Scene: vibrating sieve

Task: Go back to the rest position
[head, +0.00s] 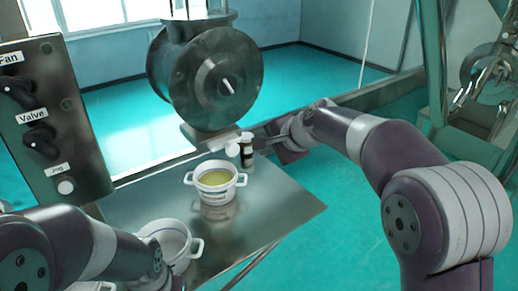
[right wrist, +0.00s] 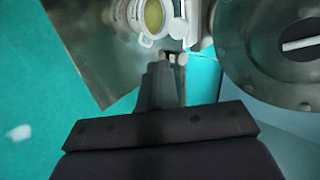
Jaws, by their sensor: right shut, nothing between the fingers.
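My right gripper (head: 262,140) reaches in from the right, at the far right edge of the metal table (head: 285,205), close to a small dark bottle with a white label (head: 246,155). In the right wrist view the fingers (right wrist: 167,62) are together and empty, pointing at the table edge. My left arm comes in at the lower left, beside a white pot; its fingers do not show.
A white pot with yellowish contents (head: 215,188) stands on the table, and another white pot (head: 170,240) stands nearer. A round metal machine housing (head: 205,75) hangs above the table's back. A control panel (head: 48,120) stands left. Metal framework (head: 432,70) stands at the right.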

